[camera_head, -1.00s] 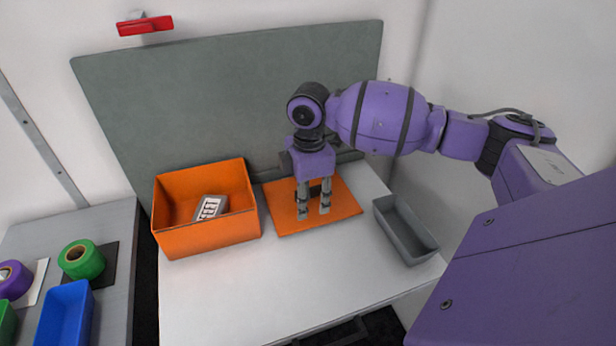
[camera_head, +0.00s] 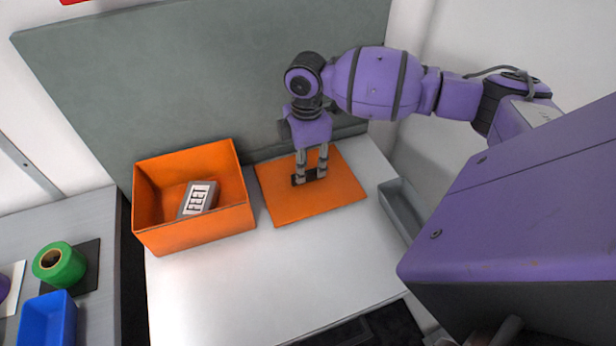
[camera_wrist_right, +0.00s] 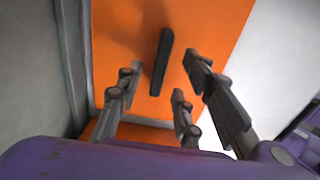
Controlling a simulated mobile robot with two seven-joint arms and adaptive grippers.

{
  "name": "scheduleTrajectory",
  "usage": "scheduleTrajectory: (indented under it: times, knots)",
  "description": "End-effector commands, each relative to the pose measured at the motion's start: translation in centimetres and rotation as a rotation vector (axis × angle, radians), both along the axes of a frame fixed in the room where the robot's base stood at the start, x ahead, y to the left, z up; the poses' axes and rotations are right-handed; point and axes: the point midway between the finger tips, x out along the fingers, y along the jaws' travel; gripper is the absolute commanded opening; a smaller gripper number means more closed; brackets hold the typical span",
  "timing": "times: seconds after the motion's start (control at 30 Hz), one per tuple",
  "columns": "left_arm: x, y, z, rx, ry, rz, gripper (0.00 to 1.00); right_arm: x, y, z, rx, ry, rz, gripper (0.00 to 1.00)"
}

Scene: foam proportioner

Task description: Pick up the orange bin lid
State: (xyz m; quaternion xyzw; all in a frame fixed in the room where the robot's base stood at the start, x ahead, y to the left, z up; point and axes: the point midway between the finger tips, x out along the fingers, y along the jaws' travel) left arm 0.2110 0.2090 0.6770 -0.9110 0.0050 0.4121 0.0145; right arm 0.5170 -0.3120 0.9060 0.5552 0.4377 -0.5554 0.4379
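The orange bin lid (camera_head: 335,198) lies flat on the white table, right of the orange bin. A dark bar handle (camera_wrist_right: 161,60) stands at the middle of the lid and also shows in the head view. My right gripper (camera_head: 311,176) points down over the lid with its fingers apart. The handle lies in the gap between the fingertips in both views, and I see clear space beside it in the right wrist view. Whether the tips touch the lid I cannot tell. My left gripper is not in view.
The orange bin (camera_head: 195,232) is open and holds a grey block labelled FEET (camera_head: 198,199). A grey tray (camera_head: 401,211) is right of the lid, partly behind my arm. A grey panel (camera_head: 200,70) stands behind. A green tape roll (camera_head: 60,265) and blue bin (camera_head: 48,320) are left.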

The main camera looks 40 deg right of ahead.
Motion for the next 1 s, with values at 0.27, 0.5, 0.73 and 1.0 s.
scheduleTrajectory:
  times: [0.27, 0.5, 0.73, 1.0]
  knots:
    - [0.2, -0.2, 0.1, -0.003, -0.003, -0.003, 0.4, -0.2, -0.2, -3.1, 0.0, -0.001, -0.001, 0.34]
    - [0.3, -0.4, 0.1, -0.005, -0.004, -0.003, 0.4, -0.1, -0.2, -3.1, 0.0, -0.002, 0.0, 0.24]
    - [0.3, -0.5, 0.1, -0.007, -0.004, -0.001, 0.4, -0.2, -0.2, -3.1, 0.0, -0.002, 0.0, 0.0]
    - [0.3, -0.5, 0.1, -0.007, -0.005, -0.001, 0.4, -0.1, -0.2, -3.0, 0.0, -0.002, 0.0, 0.0]
